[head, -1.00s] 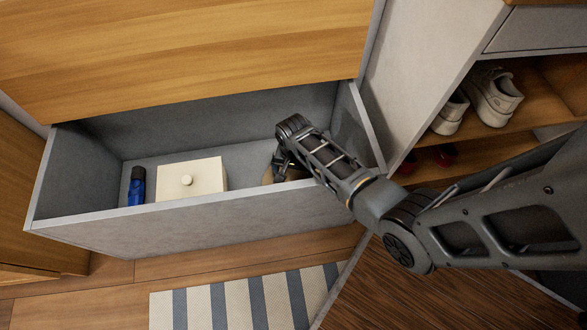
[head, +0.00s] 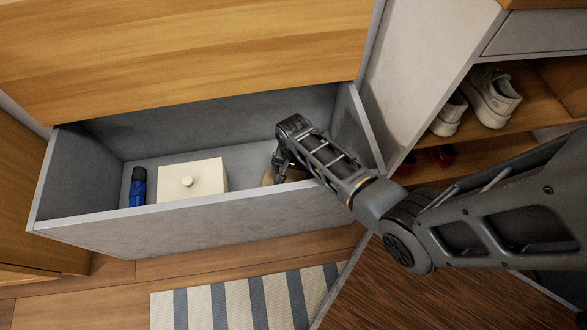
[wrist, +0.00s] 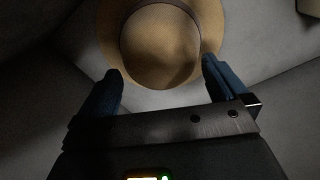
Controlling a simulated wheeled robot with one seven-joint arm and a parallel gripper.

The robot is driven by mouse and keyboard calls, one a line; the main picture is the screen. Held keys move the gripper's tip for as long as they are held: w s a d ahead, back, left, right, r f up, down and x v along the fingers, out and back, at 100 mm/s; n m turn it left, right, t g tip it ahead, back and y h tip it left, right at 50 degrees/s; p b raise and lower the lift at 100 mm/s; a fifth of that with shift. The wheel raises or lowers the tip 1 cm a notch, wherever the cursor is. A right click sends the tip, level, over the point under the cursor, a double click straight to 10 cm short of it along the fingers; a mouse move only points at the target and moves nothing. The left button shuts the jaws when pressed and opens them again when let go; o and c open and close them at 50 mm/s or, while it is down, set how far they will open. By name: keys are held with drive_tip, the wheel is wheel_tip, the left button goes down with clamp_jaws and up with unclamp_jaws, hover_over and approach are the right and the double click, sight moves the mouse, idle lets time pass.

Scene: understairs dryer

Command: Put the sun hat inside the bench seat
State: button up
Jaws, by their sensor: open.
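The bench seat (head: 200,213) stands with its wooden lid (head: 190,55) raised, and its grey compartment is open. The tan sun hat (wrist: 160,45) lies inside, at the right end of the compartment. In the head view only a bit of the hat (head: 268,178) shows, behind the front wall and my arm. My gripper (head: 283,165) reaches down into the compartment over the hat. In the wrist view my gripper (wrist: 160,85) is open, its two fingers apart at the near edge of the brim. I cannot tell whether either finger touches the hat.
A cream lidded box (head: 193,181) and a blue cylindrical item (head: 137,187) are in the compartment's left half. A shoe shelf (head: 540,95) with white shoes (head: 490,98) and red shoes (head: 442,156) stands at right. A striped rug (head: 235,300) lies in front.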

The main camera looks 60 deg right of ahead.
wheel_tip(320, 180, up, 9)
drive_tip(key=p, duration=0.9)
drive_tip(key=shift+r, duration=0.2)
idle(0.4)
wheel_tip(320, 180, up, 8)
drive_tip(key=p, duration=0.3)
idle(0.3)
drive_tip(key=shift+f, duration=0.1)
